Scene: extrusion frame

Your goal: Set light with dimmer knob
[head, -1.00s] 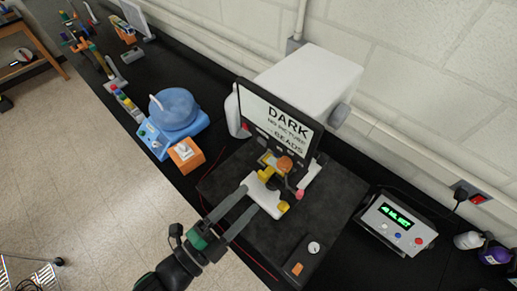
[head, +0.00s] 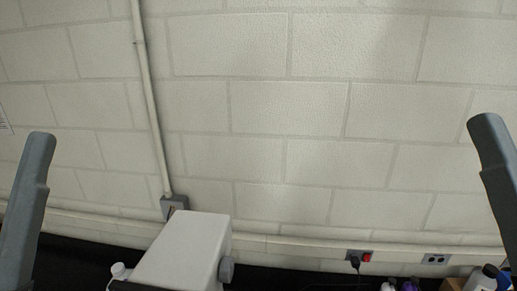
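A white box-shaped housing (head: 188,252) stands at the bottom, left of the middle, cut off by the lower edge. A round grey knob (head: 226,269) sits on its right side; I cannot tell whether it is the dimmer knob. The microscope stage and screen face are out of view. Two grey finger-like bars stand apart, one at the left edge (head: 27,210) and one at the right edge (head: 496,170). Nothing shows held between them. I cannot tell which gripper or grippers they belong to.
A pale block wall (head: 290,110) fills most of the view, with a vertical conduit (head: 148,95) and a grey junction box (head: 173,205). A red switch outlet (head: 360,257) has a plug in it. Several bottles, including a white one (head: 482,279), stand at the lower right.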

